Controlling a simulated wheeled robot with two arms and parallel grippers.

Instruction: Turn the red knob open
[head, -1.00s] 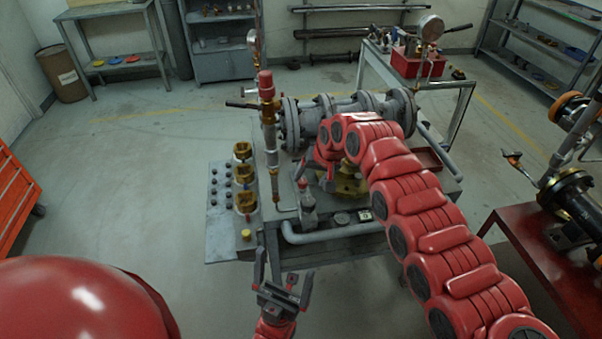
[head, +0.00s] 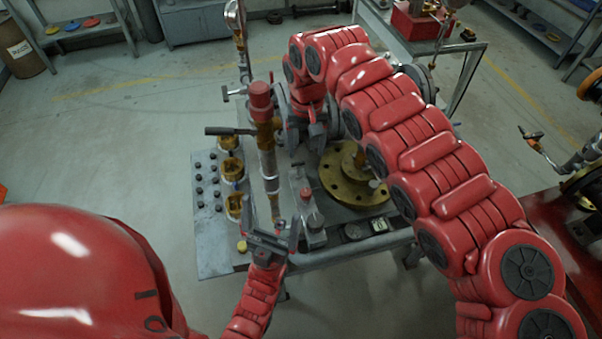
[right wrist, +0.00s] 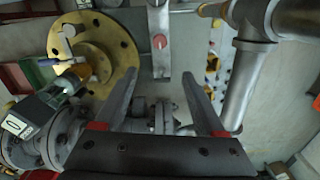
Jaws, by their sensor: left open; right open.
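A small red knob (head: 308,193) sits on a grey upright fitting on the bench, beside a brass flange (head: 352,180). In the right wrist view a red knob (right wrist: 159,42) shows on a grey plate, beyond the fingertips. My right gripper (right wrist: 160,76) is open and empty, apart from that knob. In the head view the right gripper (head: 313,130) is partly hidden by its arm, above the bench behind the knob. My left gripper (head: 272,224) is open and empty at the bench's front edge, in front of and left of the knob.
Brass rings (head: 231,169) line the bench's left side. Gauges (head: 366,228) lie at the front. A dark red table (head: 540,220) stands right. The left floor is clear.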

